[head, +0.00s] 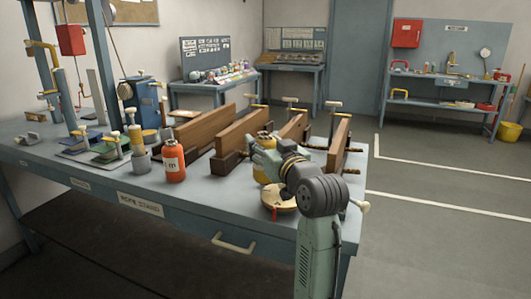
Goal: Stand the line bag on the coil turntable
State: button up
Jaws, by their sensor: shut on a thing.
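A yellow bag-like cylinder, which I take to be the line bag (261,177), is upright in my gripper (257,152), near the right part of the bench. My gripper is shut on it and hides much of its middle. A round tan disc, which I take to be the coil turntable (277,203), lies near the bench's front right edge. It is just in front of the bag, partly covered by my arm, and has a red tab at its front. I cannot tell whether the bag's base touches anything.
Brown wooden boards (196,128) stand on edge behind. Clamps and metal fittings crowd the bench's left side. The bench top (215,190) is clear between the orange cylinder and the disc.

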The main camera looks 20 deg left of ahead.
jog(key=shift+f, duration=1.35)
jog(key=shift+f, duration=0.15)
jog(key=o, duration=1.5)
jog(key=shift+o, duration=0.2)
